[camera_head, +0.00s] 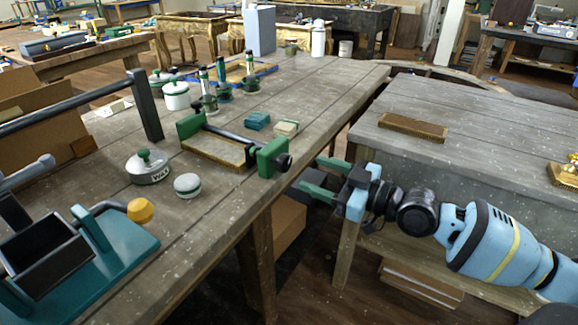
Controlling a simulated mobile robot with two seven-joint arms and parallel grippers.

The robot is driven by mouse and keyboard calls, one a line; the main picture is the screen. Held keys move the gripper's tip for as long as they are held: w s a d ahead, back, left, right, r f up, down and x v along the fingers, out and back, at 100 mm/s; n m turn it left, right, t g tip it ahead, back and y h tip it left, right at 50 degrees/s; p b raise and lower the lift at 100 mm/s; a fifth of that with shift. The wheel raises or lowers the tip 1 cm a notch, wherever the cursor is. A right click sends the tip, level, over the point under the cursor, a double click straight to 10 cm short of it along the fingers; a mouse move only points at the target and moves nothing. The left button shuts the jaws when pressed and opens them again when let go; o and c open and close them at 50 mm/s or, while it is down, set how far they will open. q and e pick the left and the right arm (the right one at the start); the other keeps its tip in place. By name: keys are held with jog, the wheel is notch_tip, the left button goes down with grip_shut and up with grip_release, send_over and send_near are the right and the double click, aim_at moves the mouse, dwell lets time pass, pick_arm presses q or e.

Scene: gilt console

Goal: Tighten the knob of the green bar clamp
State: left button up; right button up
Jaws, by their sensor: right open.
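The green bar clamp (228,137) lies on the near wooden table with its black bar running between two green jaws. Its black knob (284,162) sticks out at the right end, by the table's right edge. A tan wooden board (213,149) lies between the jaws. My right gripper (314,177) is open, with green fingers pointing left toward the knob. It is a short way right of the knob, in the gap between the two tables, and looks empty and apart from the clamp. My left gripper is not in view.
A teal block (258,120) and a pale green block (286,128) lie behind the clamp. A wax tin (148,167) and a small round jar (187,185) stand left. A teal-based device (125,250) fills the front left. The right table (460,170) holds a brown brush (413,128).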

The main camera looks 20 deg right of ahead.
aim_at(288, 164)
jog(key=p+x, duration=0.1)
jog(key=x, duration=0.5)
jog(key=shift+r, duration=0.1)
jog(key=shift+x, duration=0.85)
jog(key=c, duration=1)
jog(key=m, duration=0.2)
jog(key=shift+m, duration=1.2)
